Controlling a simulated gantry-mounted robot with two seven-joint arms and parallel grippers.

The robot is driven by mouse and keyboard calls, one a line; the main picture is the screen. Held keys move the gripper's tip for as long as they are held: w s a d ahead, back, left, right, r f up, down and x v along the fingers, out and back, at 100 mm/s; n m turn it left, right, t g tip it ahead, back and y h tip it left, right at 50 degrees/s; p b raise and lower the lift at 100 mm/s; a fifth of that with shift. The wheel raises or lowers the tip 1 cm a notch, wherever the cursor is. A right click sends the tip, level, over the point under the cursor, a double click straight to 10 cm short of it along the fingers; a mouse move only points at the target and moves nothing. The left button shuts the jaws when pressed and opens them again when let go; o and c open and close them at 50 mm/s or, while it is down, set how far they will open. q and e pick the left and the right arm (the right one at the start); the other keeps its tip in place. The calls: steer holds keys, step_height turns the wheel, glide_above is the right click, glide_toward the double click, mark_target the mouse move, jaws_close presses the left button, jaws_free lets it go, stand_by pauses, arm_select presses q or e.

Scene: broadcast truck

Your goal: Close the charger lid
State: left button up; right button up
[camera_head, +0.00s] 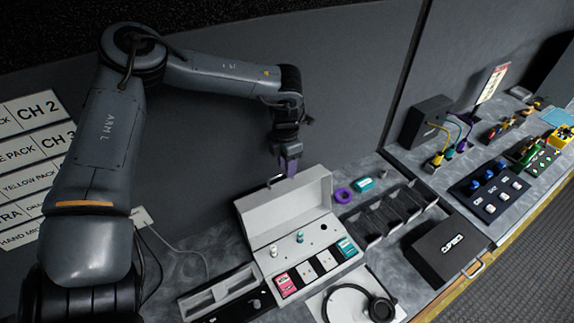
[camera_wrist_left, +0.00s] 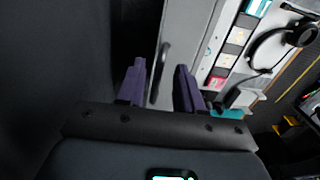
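The charger is a light grey box; its lid (camera_head: 288,207) stands open, tilted up at the back, with a dark handle (camera_head: 275,181) on its top edge. The charger base (camera_head: 307,262) holds several slots, with a pink pack at the left and a teal pack at the right. My left gripper (camera_head: 289,166), with purple fingers, is just above the lid's top edge near the handle. In the left wrist view its fingers (camera_wrist_left: 159,86) are apart and empty, and the handle (camera_wrist_left: 160,68) shows beyond the gap between them. I cannot tell whether they touch the lid. My right gripper is not in view.
A headset (camera_head: 379,308) lies in front of the charger. A tray with two slots (camera_head: 222,293) is at its left. A purple ring (camera_head: 343,195), a teal pack (camera_head: 363,184), a divided rack (camera_head: 391,213) and a black case (camera_head: 447,249) are to its right. A grey wall stands behind.

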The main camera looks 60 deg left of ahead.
arm_select(q)
steer(key=shift+f, duration=0.15)
jaws_close()
stand_by(1.4)
